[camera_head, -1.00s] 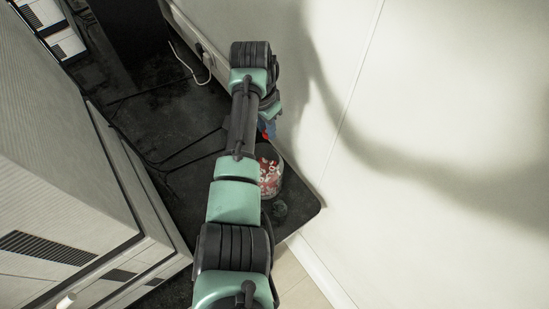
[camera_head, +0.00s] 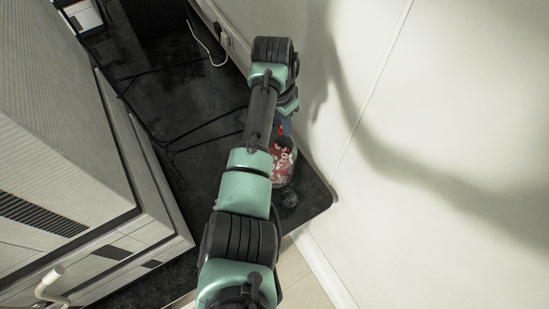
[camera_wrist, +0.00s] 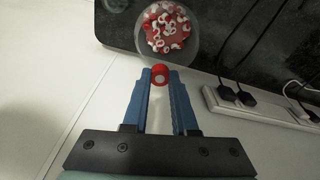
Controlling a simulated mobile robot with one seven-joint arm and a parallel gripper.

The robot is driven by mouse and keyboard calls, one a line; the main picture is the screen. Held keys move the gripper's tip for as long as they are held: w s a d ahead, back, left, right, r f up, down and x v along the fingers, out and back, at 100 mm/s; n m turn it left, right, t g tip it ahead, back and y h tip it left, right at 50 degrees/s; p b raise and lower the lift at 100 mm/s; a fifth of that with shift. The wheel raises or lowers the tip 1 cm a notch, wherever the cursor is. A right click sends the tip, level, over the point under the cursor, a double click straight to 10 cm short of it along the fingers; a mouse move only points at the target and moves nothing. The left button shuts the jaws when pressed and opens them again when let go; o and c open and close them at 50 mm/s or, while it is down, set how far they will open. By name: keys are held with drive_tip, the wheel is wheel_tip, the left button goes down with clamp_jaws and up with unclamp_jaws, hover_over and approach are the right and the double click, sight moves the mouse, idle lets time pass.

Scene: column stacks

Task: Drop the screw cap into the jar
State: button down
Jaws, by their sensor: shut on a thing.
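My gripper (camera_wrist: 160,77) has blue fingers and is shut on a red screw cap (camera_wrist: 159,73) at its fingertips. The clear round jar (camera_wrist: 192,42) stands just beyond the fingertips in the wrist view. It holds several red and white pieces. The held cap appears just outside the near edge of the jar's outline; its height above the jar is hard to tell. In the head view the jar (camera_head: 291,175) shows to the right of my arm. A blue part of my gripper (camera_head: 285,126) shows just above it there, and the cap is hidden.
The jar stands on a dark countertop (camera_head: 312,190) near its corner, close to a pale wall (camera_head: 450,130). A dark round thing (camera_head: 289,199) lies beside the jar. A power strip (camera_wrist: 250,112) with plugs and black cables is on the right in the wrist view.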

drive_tip(key=c, duration=0.6)
unclamp_jaws()
drive_tip(key=r, duration=0.8)
drive_tip(key=s+a+r+b, duration=0.1)
drive_tip(key=r, duration=0.4)
drive_tip(key=shift+s, duration=0.1)
